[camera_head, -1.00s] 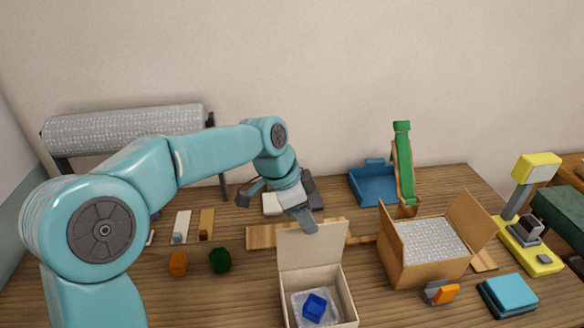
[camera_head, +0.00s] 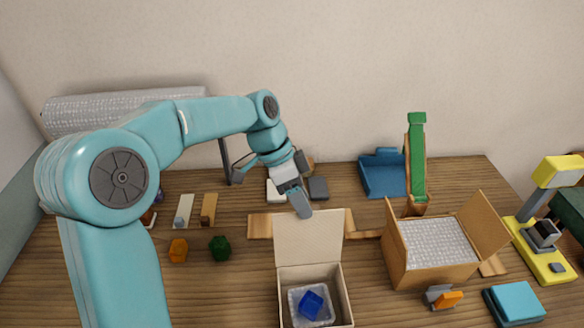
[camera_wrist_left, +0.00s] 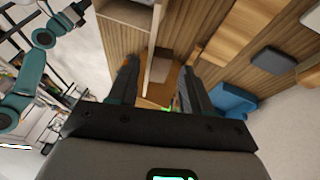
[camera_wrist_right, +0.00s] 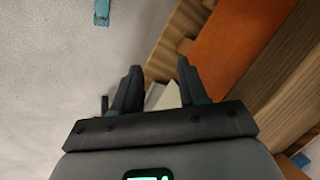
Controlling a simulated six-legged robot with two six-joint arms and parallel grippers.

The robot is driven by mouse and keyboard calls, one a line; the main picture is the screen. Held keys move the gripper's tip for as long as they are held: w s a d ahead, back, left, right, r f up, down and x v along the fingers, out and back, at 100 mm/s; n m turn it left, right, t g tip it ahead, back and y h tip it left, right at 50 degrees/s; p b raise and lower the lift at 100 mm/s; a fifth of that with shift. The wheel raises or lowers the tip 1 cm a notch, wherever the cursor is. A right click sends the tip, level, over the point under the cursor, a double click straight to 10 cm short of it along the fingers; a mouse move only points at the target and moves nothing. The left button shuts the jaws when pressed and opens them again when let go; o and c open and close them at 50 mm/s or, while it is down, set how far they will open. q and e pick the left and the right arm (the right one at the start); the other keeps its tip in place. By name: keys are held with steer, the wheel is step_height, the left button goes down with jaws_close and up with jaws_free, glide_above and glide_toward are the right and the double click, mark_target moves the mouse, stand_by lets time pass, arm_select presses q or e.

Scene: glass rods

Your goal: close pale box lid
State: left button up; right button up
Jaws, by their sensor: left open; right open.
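The pale box (camera_head: 347,300) stands open at the front middle of the table in the head view. Its lid (camera_head: 308,238) stands up from the far side. A blue cube (camera_head: 312,304) lies inside on clear bubble wrap. My left gripper (camera_head: 299,201) is open above the lid's top edge; whether it touches is unclear. The left wrist view shows the open fingers (camera_wrist_left: 160,85) with a pale edge, seemingly the lid (camera_wrist_left: 157,45), running between them. My right gripper (camera_wrist_right: 155,90) is open and empty in its own wrist view and out of the head view.
A brown carton (camera_head: 432,272) with open flaps and bubble wrap stands right of the pale box. An orange block (camera_head: 178,250) and a green block (camera_head: 219,248) lie left. A blue tray (camera_head: 383,175) is at the back. A yellow device (camera_head: 540,250) stands far right.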

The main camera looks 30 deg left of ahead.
arm_select(q)
steer(key=v, duration=0.6)
steer(key=shift+a, duration=0.25)
steer(key=shift+a+r, duration=0.1)
steer(key=shift+r, duration=0.05)
steer(key=d+r+p+v, duration=0.1)
steer(key=p+v, duration=0.2)
steer(key=v, duration=0.6)
steer(key=x, duration=1.6)
steer(key=shift+w+a+f, duration=0.1)
steer(key=shift+w+f, duration=0.05)
steer(key=shift+f, duration=0.45)
